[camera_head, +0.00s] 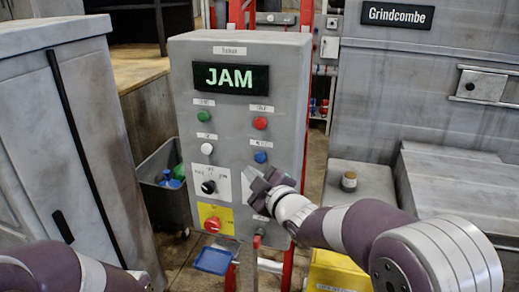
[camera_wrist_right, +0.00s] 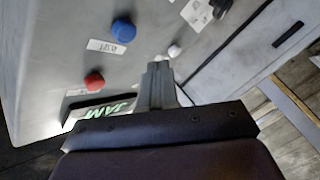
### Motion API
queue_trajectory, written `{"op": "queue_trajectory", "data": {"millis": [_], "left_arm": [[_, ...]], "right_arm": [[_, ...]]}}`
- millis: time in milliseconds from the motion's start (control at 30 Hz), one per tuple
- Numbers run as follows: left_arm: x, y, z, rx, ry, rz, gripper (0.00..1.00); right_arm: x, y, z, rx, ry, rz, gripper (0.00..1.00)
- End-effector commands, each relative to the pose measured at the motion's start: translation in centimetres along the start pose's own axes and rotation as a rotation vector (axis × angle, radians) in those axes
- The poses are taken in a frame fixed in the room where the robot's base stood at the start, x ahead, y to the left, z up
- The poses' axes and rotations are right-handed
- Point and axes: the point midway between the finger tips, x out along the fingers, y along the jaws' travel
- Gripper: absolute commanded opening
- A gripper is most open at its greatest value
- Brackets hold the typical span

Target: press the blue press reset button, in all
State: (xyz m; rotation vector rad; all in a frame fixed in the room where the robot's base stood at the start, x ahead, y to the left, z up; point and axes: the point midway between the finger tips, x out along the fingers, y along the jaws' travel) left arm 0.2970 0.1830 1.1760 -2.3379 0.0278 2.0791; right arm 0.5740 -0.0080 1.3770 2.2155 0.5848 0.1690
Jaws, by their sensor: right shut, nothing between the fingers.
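The blue reset button (camera_head: 260,157) is on the lower right of the grey control panel (camera_head: 285,100), with a small label above it. My right gripper (camera_head: 248,145) is shut and empty. In the right wrist view the blue button (camera_wrist_right: 123,30) is up and left of the closed fingertips (camera_wrist_right: 158,62), with a visible gap in the picture. Contact with the panel cannot be told. Part of my left arm shows at the lower left; its gripper is out of view.
A lit JAM display (camera_head: 230,78) is above the green button (camera_head: 204,117), red button (camera_head: 260,123) and white button (camera_head: 207,149). A black selector (camera_head: 208,187) and red emergency stop (camera_head: 212,224) sit lower. A bin (camera_head: 165,195) stands left.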

Motion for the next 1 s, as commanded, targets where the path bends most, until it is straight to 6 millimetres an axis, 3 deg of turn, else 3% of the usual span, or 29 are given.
{"op": "queue_trajectory", "data": {"millis": [33, 300, 1000], "left_arm": [[-1.1, 0.0, -0.1, 0.000, 0.000, 0.000, 0.68], [-0.9, 0.0, -0.1, 0.000, -0.001, 0.000, 0.68], [-0.9, 0.0, -0.1, 0.000, 0.000, 0.000, 0.68]], "right_arm": [[0.4, 0.8, 0.1, 0.000, -0.003, -0.001, 0.00], [2.1, 1.6, 1.6, 0.000, 0.000, 0.000, 0.00], [2.4, 1.7, 1.8, 0.000, 0.000, 0.000, 0.00]]}}
